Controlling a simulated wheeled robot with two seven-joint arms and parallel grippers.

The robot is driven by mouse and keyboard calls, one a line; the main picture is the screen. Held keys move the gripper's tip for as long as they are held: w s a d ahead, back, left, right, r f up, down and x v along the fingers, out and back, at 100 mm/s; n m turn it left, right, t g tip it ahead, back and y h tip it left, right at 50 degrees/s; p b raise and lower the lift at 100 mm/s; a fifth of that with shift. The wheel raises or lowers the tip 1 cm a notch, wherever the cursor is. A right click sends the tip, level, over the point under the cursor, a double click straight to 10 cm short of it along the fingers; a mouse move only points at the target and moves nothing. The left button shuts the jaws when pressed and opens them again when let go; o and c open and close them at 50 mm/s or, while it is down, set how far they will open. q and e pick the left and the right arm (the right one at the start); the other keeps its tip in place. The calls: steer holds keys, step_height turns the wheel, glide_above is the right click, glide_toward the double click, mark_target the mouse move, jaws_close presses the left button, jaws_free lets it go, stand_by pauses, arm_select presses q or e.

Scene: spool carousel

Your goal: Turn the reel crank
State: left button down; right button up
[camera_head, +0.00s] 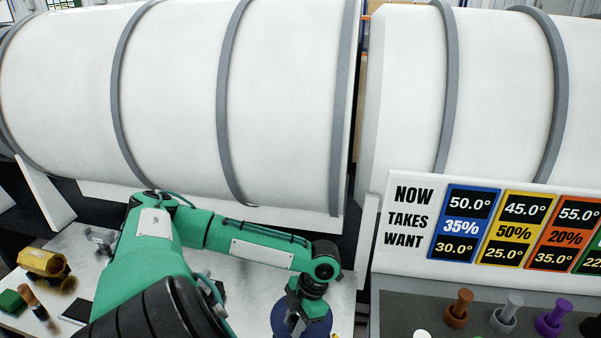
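My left gripper (297,320) hangs at the end of the green arm, pointing down over a dark blue disc (278,318) at the lower edge of the view. The disc lies on the light metal table and looks like part of the reel. The gripper's wrist and fingers cover much of it. A crank handle cannot be made out clearly, and I cannot tell whether the fingers touch or hold anything. The bottom of the frame cuts off the fingertips. My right gripper is not in view.
Large white ribbed drums (180,95) fill the back. A sign panel (405,245) stands at right above a dark console with brown (459,307), grey (507,312) and purple (553,316) knobs. A yellow part (43,262) and green block (10,300) lie at left.

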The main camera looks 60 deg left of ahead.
arm_select(q)
steer(key=shift+s+a+m+y, duration=0.25)
steer(key=shift+a+m+y, duration=0.2)
steer(key=shift+m, duration=0.45)
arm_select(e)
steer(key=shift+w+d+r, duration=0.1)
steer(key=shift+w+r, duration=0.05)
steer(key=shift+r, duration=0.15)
arm_select(q)
steer(key=c, duration=1.1)
jaws_free()
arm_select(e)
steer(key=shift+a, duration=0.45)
arm_select(q)
steer(key=shift+r, duration=0.1)
